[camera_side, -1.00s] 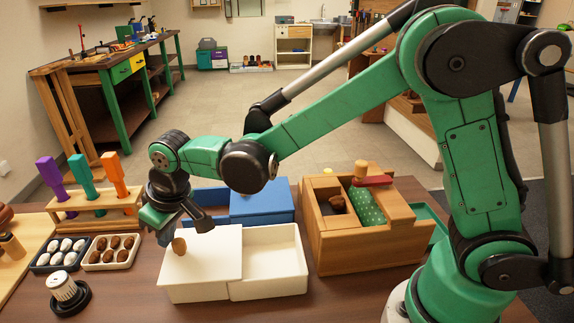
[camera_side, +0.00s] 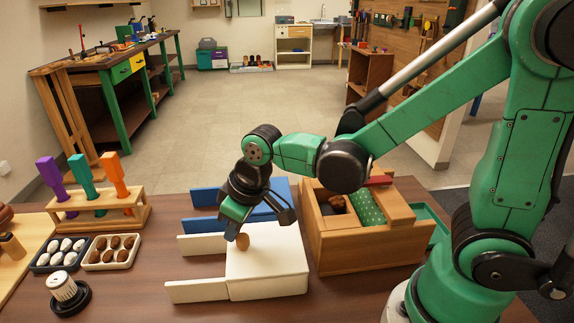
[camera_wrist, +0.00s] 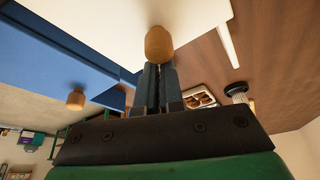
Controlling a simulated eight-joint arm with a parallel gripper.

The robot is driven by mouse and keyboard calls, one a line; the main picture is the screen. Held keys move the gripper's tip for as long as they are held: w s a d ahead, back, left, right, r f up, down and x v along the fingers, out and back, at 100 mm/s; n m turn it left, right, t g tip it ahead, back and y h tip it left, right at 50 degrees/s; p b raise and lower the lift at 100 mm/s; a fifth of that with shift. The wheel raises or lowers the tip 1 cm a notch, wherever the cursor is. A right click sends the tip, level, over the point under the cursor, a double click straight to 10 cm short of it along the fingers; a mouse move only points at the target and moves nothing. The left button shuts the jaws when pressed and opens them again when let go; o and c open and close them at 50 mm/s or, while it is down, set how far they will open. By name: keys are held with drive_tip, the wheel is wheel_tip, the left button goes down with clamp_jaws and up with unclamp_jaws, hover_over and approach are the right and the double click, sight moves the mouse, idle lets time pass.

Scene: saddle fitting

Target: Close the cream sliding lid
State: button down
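The cream lid (camera_side: 270,262) lies flat over the cream box (camera_side: 265,290) at its right part. Its round wooden knob (camera_side: 242,241) stands near the lid's left edge and shows large in the wrist view (camera_wrist: 159,44). The two cream rails (camera_side: 197,291) stick out bare to the left, with table showing between them. My gripper (camera_side: 232,234) is low at the left of the knob. In the wrist view its two fingers (camera_wrist: 160,70) are together, with their tips right by the knob and not around it. I cannot tell whether they touch it.
A blue box with a blue lid (camera_side: 262,205) lies just behind. A wooden box (camera_side: 365,250) stands close at the right. Egg trays (camera_side: 110,252), a tool rack (camera_side: 100,210) and a round dark-based item (camera_side: 68,295) are at the left. The table between is clear.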

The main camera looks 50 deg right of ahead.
drive_tip(key=shift+s+d+f, duration=0.1)
drive_tip(key=shift+s, duration=0.05)
wheel_tip(320, 180, up, 10)
drive_tip(key=s+d+f+m+t+h, duration=0.1)
drive_tip(key=s+d+f+m+t, duration=0.2)
drive_tip(key=d, duration=0.4)
drive_tip(key=shift+s+d+f+m, duration=0.2)
drive_tip(key=shift+s+f+m, duration=0.1)
drive_tip(key=shift+s, duration=0.6)
